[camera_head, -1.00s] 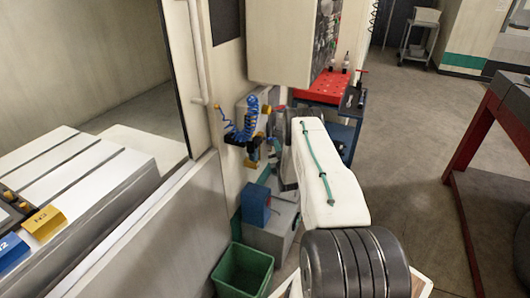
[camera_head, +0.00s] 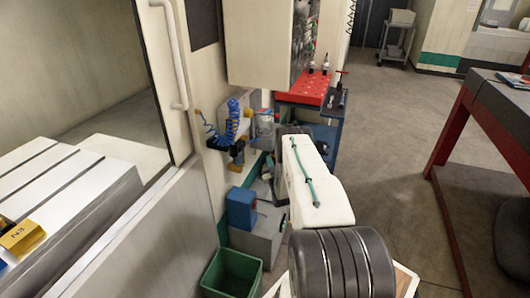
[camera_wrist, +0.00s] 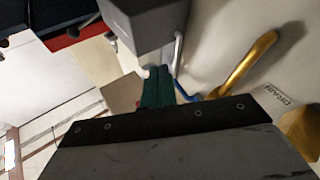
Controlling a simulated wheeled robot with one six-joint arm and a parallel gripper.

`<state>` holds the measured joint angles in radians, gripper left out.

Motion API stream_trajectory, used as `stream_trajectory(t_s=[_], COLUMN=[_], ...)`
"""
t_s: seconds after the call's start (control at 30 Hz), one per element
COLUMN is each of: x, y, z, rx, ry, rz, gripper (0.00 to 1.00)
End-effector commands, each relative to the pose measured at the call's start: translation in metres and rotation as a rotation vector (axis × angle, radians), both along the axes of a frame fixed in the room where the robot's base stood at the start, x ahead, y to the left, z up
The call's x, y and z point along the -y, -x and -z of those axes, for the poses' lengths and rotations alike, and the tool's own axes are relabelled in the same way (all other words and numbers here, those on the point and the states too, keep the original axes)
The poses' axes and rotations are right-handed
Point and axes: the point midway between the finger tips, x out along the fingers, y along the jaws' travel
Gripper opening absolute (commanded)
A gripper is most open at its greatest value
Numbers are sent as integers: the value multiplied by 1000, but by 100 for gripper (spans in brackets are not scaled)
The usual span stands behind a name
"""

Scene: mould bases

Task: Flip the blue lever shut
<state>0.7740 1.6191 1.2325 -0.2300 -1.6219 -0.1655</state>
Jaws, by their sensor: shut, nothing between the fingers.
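My gripper (camera_wrist: 158,75) shows in the wrist view as narrow green fingers, shut and empty. In the head view my arm hides it. A brass pipe (camera_wrist: 245,65) curves out from the pale wall farther right, near a DRAIN label (camera_wrist: 276,94). In the head view small blue parts (camera_head: 217,143) and a yellow fitting (camera_head: 237,150) sit on the wall below a coiled blue hose (camera_head: 233,122), left of my arm.
A grey block (camera_wrist: 145,20) is close beyond the fingers. A green bin (camera_head: 231,275) and a blue box (camera_head: 241,208) on a grey box (camera_head: 258,240) stand below the wall fittings. A red-topped cart (camera_head: 307,87) is behind. The floor (camera_head: 395,170) to the right is open.

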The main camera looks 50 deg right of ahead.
Motion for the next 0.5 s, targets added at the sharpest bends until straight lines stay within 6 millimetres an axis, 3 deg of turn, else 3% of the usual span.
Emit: stream_trajectory(t_s=[0.2,0.5], x=[1,2], y=[24,32], z=[31,43], rx=[0,1], ry=[0,0], rz=[1,1], gripper=[0,0])
